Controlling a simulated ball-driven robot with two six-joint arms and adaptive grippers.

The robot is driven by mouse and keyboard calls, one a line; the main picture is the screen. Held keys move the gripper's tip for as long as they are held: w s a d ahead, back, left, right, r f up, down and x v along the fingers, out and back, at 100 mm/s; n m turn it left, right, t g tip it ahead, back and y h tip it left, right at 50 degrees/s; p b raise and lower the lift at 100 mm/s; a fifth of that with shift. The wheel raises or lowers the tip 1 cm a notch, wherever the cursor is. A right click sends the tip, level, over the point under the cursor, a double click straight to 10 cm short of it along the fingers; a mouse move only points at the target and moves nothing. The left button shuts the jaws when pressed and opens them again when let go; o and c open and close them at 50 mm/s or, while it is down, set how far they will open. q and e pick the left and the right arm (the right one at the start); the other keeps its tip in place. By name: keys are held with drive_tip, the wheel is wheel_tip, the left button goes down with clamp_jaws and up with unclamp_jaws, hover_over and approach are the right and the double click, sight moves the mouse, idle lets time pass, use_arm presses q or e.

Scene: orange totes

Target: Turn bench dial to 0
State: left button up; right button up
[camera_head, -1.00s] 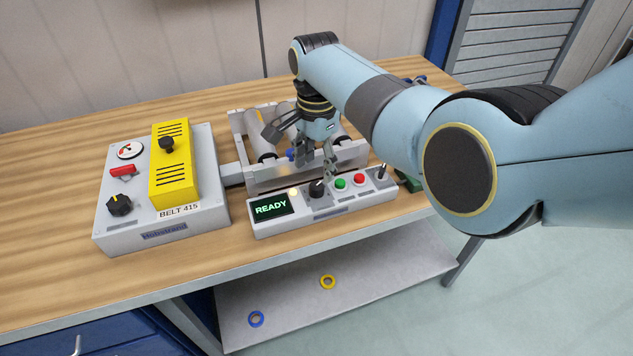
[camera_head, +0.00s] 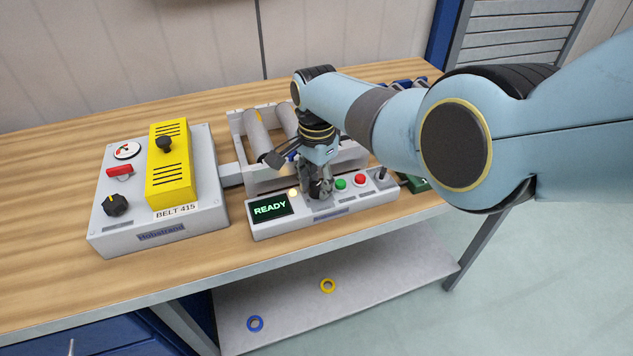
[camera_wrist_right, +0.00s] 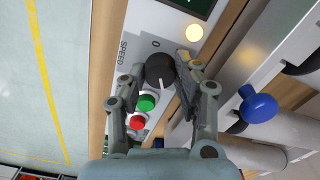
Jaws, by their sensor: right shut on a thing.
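The dial (camera_wrist_right: 160,70) is a round black knob on the grey control panel (camera_head: 360,208), beside printed "SPEED" and "0" marks (camera_wrist_right: 156,43). In the wrist view its white pointer line faces down the picture, away from the "0". My right gripper (camera_head: 318,190) points down over the panel, shut on the dial with a finger on either side. In the head view the fingers hide most of the dial. My left gripper is in neither view.
Green (camera_head: 341,184) and red (camera_head: 360,179) buttons and a toggle switch (camera_head: 382,174) sit right of the dial. The "READY" display (camera_head: 270,208) and a lit lamp (camera_head: 293,193) are left. Behind is a roller conveyor (camera_head: 257,130). A grey box (camera_head: 205,205) with a yellow cover stands left.

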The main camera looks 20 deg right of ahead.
clamp_jaws()
drive_tip(key=shift+n, duration=0.3)
